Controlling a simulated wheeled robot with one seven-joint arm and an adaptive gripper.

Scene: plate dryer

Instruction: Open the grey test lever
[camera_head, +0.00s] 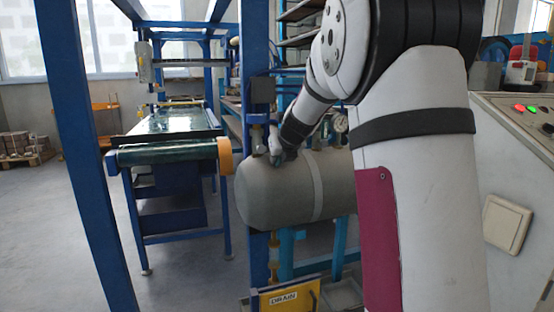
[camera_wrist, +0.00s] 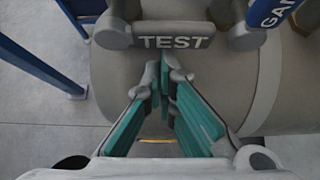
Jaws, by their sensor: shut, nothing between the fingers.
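The grey test lever (camera_wrist: 173,42) shows in the wrist view as a grey bar with raised letters reading TEST. It lies across the top of that view, over a grey cylindrical tank (camera_wrist: 110,80). My gripper (camera_wrist: 160,74) is shut and empty, with its teal-sided fingers pointing at the lever from just below it in the picture. Whether the fingertips touch the lever cannot be told. In the head view my gripper (camera_head: 278,157) is at the top left of the tank (camera_head: 275,190), and the lever cannot be clearly made out there.
A blue handle (camera_wrist: 268,12) with partial lettering is right of the lever. A blue post (camera_head: 255,60) stands beside the tank. A yellow DRAIN sign (camera_head: 287,300) is below. A control panel (camera_head: 525,115) is at right, a roller conveyor (camera_head: 165,155) at left.

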